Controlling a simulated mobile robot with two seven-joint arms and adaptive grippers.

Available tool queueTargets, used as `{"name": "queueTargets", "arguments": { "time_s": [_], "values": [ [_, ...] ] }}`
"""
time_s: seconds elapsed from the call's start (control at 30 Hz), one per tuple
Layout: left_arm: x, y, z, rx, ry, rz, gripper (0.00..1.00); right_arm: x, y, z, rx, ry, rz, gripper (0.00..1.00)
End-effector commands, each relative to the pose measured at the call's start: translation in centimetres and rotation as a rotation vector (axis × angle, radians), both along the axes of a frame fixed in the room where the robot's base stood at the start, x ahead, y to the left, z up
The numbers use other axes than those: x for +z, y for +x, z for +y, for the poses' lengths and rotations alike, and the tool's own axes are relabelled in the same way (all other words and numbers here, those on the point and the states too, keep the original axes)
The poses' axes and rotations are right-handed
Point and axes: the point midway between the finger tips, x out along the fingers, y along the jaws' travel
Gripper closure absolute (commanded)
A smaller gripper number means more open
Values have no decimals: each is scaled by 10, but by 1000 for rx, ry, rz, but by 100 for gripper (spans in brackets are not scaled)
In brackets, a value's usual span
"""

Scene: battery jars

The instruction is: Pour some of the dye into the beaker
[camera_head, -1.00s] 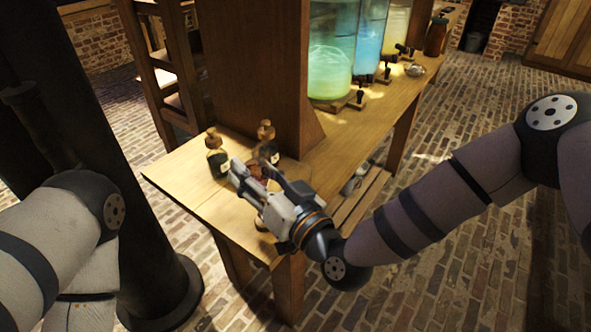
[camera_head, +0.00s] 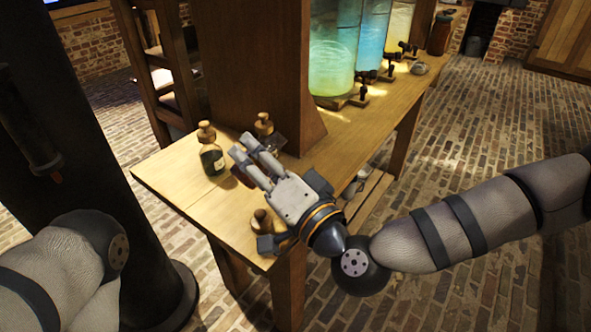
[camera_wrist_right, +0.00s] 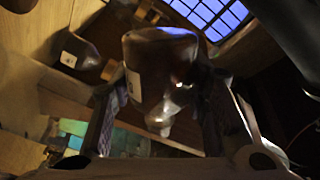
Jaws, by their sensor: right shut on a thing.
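My right gripper (camera_head: 252,160) is over the near end of the wooden table. In the right wrist view its fingers (camera_wrist_right: 160,115) are shut on a labelled bottle (camera_wrist_right: 155,75); its wide body is at the top of that view and its narrow neck lower down. In the head view the gripper mostly hides this bottle, so its tilt is unclear. A dark corked bottle (camera_head: 211,158) with a pale label stands left of the gripper. Another corked bottle (camera_head: 263,124) stands behind the fingers, and a corked top (camera_head: 262,218) shows beside the gripper's body. I cannot clearly make out the beaker.
The wooden table (camera_head: 165,180) has bare room at its near left corner. A wooden upright (camera_head: 245,60) rises behind the bottles. Large green (camera_head: 333,50) and blue (camera_head: 372,40) jars with taps stand farther back. A dark column (camera_head: 75,130) is at left.

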Motion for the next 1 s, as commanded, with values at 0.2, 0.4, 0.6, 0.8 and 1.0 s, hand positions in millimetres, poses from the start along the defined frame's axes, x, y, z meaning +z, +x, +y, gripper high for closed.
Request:
{"name": "queueTargets", "arguments": {
  "time_s": [0.2,0.4,0.6,0.8,1.0],
  "values": [
    [-26,-16,0,0,0,50,49,-30,-1,1,-2,116,90,90],
    [-32,-19,0,0,0,60,49,-28,-1,2,-2,197,141,90],
    [-34,-20,0,0,0,62,49,-24,-1,1,-1,245,171,90],
    [-34,-20,0,0,0,63,49,-23,0,-1,-1,275,195,90],
    [-34,-20,0,1,0,63,49,-22,1,-2,-1,298,211,90]
  ]
}}
